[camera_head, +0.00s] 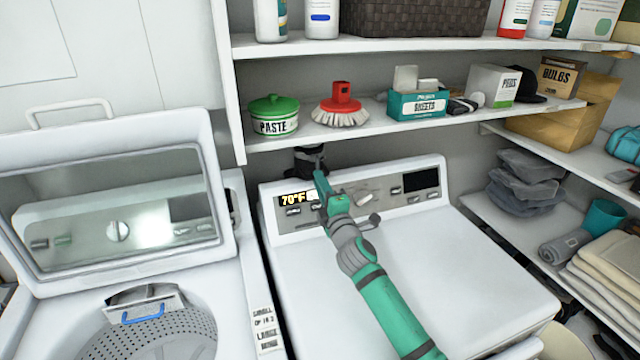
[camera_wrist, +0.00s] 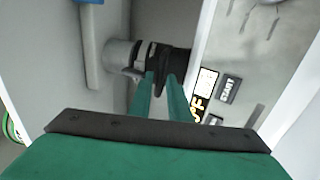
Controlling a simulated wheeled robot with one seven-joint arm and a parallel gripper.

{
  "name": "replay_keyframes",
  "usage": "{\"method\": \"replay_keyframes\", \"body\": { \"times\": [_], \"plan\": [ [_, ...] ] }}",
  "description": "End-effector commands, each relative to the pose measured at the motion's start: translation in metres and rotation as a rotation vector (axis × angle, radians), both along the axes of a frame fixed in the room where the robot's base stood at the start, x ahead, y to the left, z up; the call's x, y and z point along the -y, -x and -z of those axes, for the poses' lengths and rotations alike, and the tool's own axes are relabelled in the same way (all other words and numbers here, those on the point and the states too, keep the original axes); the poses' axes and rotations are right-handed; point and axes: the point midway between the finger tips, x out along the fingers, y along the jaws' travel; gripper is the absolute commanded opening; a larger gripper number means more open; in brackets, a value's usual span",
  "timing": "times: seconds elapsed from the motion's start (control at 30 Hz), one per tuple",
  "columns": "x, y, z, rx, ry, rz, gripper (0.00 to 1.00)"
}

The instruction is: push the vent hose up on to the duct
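The vent hose (camera_wrist: 176,61) is a dark ribbed piece beside the dryer's control panel in the wrist view. Its end lies against or very near the grey round duct (camera_wrist: 117,54); I cannot tell whether it is seated. In the head view the dark hose (camera_head: 309,158) shows behind the dryer's back edge, partly hidden by my gripper. My gripper (camera_head: 320,182) reaches over the control panel to it. In the wrist view my green fingers (camera_wrist: 164,88) stand slightly apart, with dark hose material between their tips.
The dryer (camera_head: 450,265) fills the space under my arm; its control panel (camera_head: 380,190) is close to the gripper. A shelf (camera_head: 370,125) with a paste pot (camera_head: 274,116) and a red brush (camera_head: 340,105) hangs just above. The open washer (camera_head: 110,195) stands left.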

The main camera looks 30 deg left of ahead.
Motion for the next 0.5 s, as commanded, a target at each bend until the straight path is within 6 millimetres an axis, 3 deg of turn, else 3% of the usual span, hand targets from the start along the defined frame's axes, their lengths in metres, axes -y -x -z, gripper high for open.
{"method": "replay_keyframes", "body": {
  "times": [0.27, 0.37, 0.5],
  "plan": [
    [-0.0005, -0.0012, -0.0004, 0.000, 0.000, 0.001, 0.17],
    [-0.0005, -0.0011, -0.0004, 0.000, 0.000, 0.001, 0.00],
    [-0.0005, -0.0010, -0.0005, 0.000, 0.000, 0.001, 0.00]
  ]
}}
